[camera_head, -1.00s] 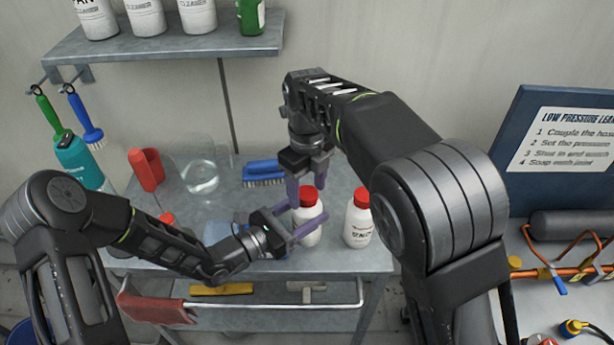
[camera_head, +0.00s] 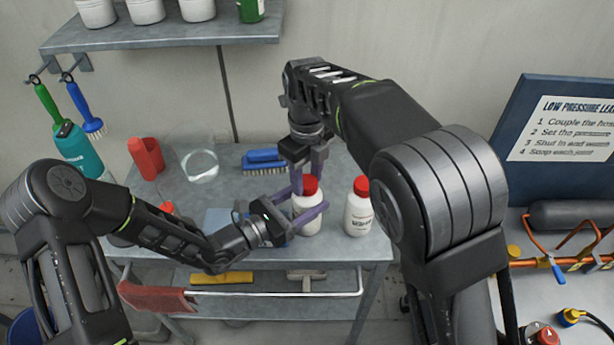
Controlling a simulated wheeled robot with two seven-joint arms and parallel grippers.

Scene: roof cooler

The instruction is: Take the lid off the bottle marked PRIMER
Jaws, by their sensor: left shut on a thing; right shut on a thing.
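A white bottle (camera_head: 310,224) with a red lid (camera_head: 309,187) stands upright on the grey cart top. My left gripper (camera_head: 312,209) is shut on the bottle's body from the left. My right gripper (camera_head: 306,182) points down from above and is shut on the red lid. The lid appears seated on the bottle. The bottle's marking is hidden by the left gripper's fingers, so I cannot tell whether it reads PRIMER. A second white bottle (camera_head: 359,213) with a red lid stands to the right; its dark label is too small to read surely.
The cart top (camera_head: 372,249) also holds a blue brush (camera_head: 264,162), a clear glass vessel (camera_head: 201,167) and a red holder (camera_head: 147,158). A wall shelf (camera_head: 160,38) with white containers is above. A blue sign (camera_head: 560,140) stands at right.

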